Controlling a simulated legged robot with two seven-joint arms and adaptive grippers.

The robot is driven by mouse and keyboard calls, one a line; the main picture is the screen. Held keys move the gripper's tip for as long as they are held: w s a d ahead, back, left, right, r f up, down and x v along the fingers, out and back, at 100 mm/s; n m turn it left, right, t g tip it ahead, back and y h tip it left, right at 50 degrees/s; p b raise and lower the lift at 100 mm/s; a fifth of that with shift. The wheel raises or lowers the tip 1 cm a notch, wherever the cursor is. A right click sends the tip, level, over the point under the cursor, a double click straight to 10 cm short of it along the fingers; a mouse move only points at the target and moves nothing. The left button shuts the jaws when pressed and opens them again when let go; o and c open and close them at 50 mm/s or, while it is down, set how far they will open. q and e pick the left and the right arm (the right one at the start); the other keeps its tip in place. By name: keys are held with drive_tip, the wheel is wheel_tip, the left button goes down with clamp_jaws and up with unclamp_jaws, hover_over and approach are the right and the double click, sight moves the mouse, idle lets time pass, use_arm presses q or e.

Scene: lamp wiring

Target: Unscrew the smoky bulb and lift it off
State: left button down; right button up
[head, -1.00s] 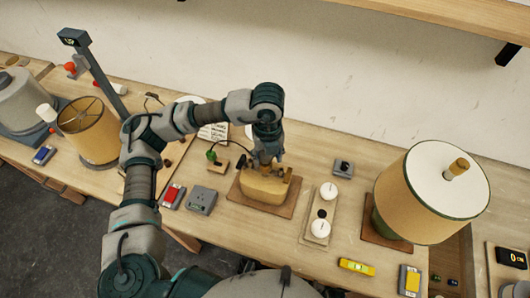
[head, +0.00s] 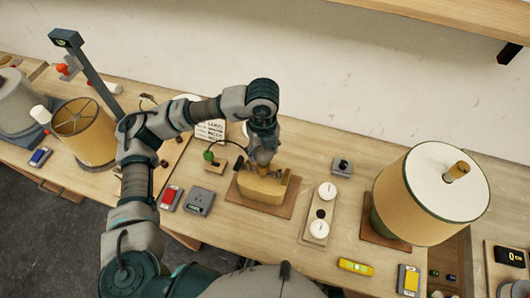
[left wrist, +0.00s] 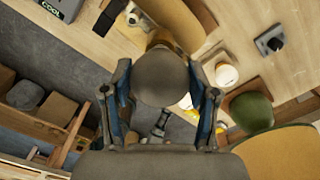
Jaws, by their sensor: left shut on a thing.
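The smoky bulb (left wrist: 160,82) is a round, dark grey-brown globe in the middle of the left wrist view. My left gripper (left wrist: 163,105) is shut on it, with one finger on each side. In the head view my left gripper (head: 263,159) points down over the tan wooden lamp base (head: 262,189), which stands on a brown board. The bulb is mostly hidden by the gripper there. The lower end of the bulb is hidden in the wrist view, so I cannot tell whether it still sits in its socket. My right gripper is not in view.
A large shaded lamp (head: 420,205) stands to the right. A plate with two white round parts (head: 319,212) lies close beside the base.

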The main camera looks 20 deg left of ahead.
use_arm(q)
drive_tip(key=shift+w+r, duration=0.15)
drive_tip(key=shift+r, duration=0.45)
drive_tip(key=shift+r+p, duration=0.9)
drive_tip(key=shift+r, duration=0.3)
drive_tip(key=shift+s+d+r+p, duration=0.15)
drive_tip(key=shift+s+r+p, duration=0.3)
drive_tip(key=shift+r, duration=0.25)
drive_tip(key=shift+w+d+r, duration=0.1)
drive_tip(key=shift+w+r, duration=0.1)
drive_tip(key=shift+r, duration=0.05)
drive_tip(key=shift+s+r+p, duration=0.1)
drive_tip(key=shift+r+p, duration=0.1)
drive_tip(key=shift+p, duration=0.1)
